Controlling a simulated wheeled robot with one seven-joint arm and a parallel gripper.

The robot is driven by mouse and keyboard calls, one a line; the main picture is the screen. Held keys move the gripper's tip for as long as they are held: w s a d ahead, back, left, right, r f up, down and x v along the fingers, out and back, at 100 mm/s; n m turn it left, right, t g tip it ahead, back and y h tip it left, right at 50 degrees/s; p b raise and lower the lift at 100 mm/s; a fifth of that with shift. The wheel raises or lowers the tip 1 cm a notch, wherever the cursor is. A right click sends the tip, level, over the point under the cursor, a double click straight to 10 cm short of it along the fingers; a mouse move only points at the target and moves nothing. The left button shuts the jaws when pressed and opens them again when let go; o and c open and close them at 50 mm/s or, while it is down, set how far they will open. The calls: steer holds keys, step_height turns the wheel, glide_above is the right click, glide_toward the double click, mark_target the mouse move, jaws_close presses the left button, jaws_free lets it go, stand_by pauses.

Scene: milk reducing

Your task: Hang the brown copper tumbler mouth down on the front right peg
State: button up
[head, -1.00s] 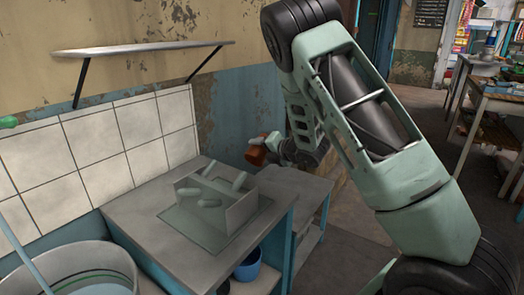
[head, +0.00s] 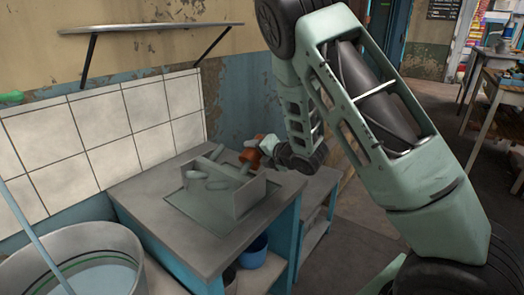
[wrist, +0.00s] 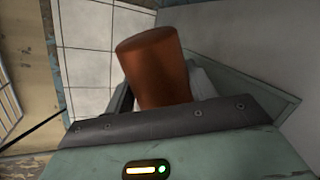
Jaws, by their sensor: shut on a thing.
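My gripper (head: 257,146) is shut on the brown copper tumbler (head: 270,144), whose sides show around a pale finger. In the wrist view the tumbler (wrist: 156,72) sticks out tilted from between the fingers (wrist: 165,92). I cannot tell which of its ends is the mouth. The grey peg rack (head: 240,206) stands on the counter with several rounded, slanting pegs (head: 218,184). In the head view the tumbler is just beyond the rack's right part, close to a peg; I cannot tell whether they touch.
The rack stands on a green-grey mat (head: 186,207) on the grey counter (head: 135,193). A tiled wall (head: 98,128) is behind, with a shelf (head: 150,28) above. A large round tub (head: 84,262) is at the front left. A blue pot (head: 253,250) sits below the counter.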

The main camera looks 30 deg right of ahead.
mark_target(258, 166)
steer(key=shift+s+a+f+b, duration=0.3)
steer(key=shift+a+f+b, duration=0.15)
steer(key=shift+a, duration=0.3)
steer(key=shift+s+a+f+b, duration=0.25)
steer(key=shift+a+f+b, duration=0.2)
steer(key=shift+a, duration=0.3)
steer(key=shift+f, duration=0.2)
steer(key=shift+d+f+b, duration=0.15)
steer(key=shift+f+b, duration=0.5)
steer(key=shift+b, duration=0.2)
steer(key=o, duration=1.1)
steer(key=shift+s, duration=0.1)
